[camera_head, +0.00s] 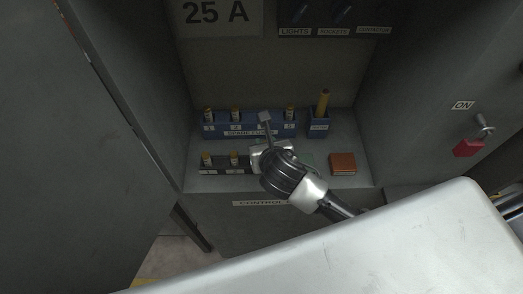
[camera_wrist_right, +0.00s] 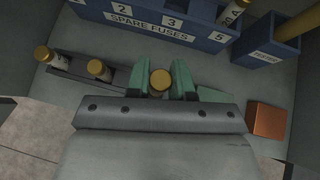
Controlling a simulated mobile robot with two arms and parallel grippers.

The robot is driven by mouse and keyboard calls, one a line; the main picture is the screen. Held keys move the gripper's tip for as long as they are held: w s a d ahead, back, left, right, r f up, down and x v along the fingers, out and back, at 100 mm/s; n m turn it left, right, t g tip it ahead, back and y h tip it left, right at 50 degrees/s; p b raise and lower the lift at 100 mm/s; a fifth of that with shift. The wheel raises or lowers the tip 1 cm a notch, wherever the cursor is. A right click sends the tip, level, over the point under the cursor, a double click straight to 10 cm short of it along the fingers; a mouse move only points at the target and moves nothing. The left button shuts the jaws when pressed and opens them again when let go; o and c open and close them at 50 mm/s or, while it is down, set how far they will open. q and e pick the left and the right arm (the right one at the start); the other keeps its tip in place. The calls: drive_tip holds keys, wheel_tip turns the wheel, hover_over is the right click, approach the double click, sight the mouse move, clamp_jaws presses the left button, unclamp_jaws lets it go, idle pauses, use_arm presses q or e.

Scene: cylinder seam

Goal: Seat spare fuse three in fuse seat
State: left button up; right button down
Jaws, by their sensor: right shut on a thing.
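My right gripper (camera_head: 262,154) is at the right part of the dark fuse seat block (camera_head: 239,171); its wrist hides much of this area in the head view. In the right wrist view, its green fingers (camera_wrist_right: 161,82) are shut on a fuse with a gold cap (camera_wrist_right: 160,78). The fuse's lower end is hidden, so I cannot tell whether it touches the block. Two gold-capped fuses, the left one (camera_wrist_right: 43,54) and the right one (camera_wrist_right: 98,68), stand in the block (camera_wrist_right: 70,67) to the left. My left gripper is not in view.
The blue spare fuse rack (camera_head: 222,132) stands behind, with several fuses in it. A blue holder (camera_head: 318,128) with a yellow stick (camera_head: 323,101) is right of it. A brown box (camera_head: 343,163) lies at the shelf's right. Cabinet walls bound both sides.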

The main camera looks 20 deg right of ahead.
drive_tip(key=shift+w+a+f, duration=0.35)
wheel_tip(320, 180, down, 3)
drive_tip(key=shift+f+p, duration=0.2)
drive_tip(key=shift+p, duration=0.25)
drive_tip(key=shift+f, duration=0.25)
drive_tip(key=shift+f, duration=0.15)
drive_tip(key=c, duration=1)
unclamp_jaws()
drive_tip(key=shift+r, duration=0.2)
drive_tip(key=b+v, duration=0.1)
drive_tip(key=v, duration=1.1)
drive_tip(key=shift+b, duration=0.35)
drive_tip(key=shift+d, duration=0.1)
